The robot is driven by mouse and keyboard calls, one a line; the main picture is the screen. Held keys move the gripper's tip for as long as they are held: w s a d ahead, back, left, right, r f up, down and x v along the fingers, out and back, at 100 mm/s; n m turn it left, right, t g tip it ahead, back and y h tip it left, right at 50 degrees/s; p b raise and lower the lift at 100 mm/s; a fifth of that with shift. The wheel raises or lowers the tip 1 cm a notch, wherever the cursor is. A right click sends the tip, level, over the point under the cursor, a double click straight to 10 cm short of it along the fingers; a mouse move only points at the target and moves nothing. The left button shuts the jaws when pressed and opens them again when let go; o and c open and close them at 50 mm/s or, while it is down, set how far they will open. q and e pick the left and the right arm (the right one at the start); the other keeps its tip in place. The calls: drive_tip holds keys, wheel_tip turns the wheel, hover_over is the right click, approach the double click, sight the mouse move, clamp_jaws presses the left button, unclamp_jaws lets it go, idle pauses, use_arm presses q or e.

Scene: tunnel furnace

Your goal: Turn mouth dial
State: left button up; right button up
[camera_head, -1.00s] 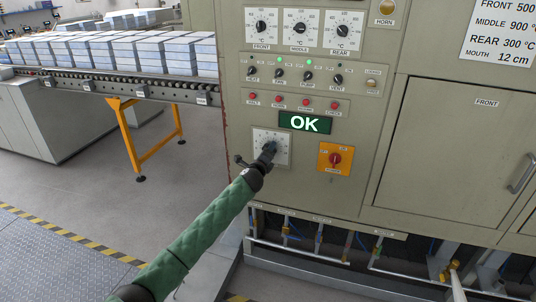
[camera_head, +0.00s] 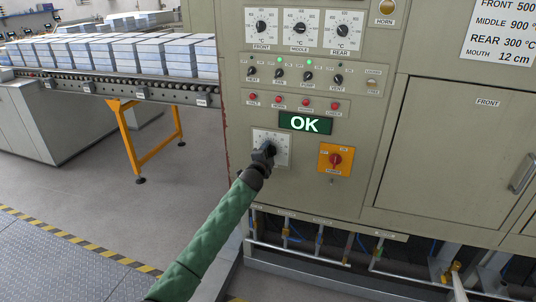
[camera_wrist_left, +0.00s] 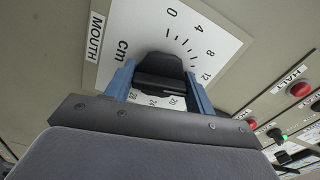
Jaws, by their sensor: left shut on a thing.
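The mouth dial's white scale plate (camera_head: 285,143) is on the furnace panel, below the green OK display. In the left wrist view its plate (camera_wrist_left: 175,22) reads MOUTH and cm, with 0, 4, 8 and 12 along one side. The dark knob (camera_wrist_left: 160,66) sits between the two blue fingers of my left gripper (camera_wrist_left: 159,82). My left gripper (camera_head: 268,153) is shut on this knob and mostly hides it in the head view. I cannot tell the knob's exact setting. My right gripper is not in view.
A red power switch on a yellow plate (camera_head: 335,159) is just right of the dial. The OK display (camera_head: 305,123) and a row of red buttons are above. A sign (camera_head: 497,35) reads MOUTH 12 cm. A roller conveyor (camera_head: 110,82) with stacked slabs stands at left.

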use_arm(q)
drive_tip(key=shift+a, duration=0.1)
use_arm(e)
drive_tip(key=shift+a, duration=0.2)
use_arm(q)
drive_tip(key=o, duration=0.9)
drive_tip(key=shift+o, duration=0.2)
drive_tip(key=shift+s+f, duration=0.15)
drive_tip(key=shift+s, duration=0.05)
drive_tip(key=b+v, duration=0.1)
drive_tip(key=v, duration=0.6)
drive_tip(key=shift+s+b, duration=0.15)
drive_tip(key=shift+b, duration=0.15)
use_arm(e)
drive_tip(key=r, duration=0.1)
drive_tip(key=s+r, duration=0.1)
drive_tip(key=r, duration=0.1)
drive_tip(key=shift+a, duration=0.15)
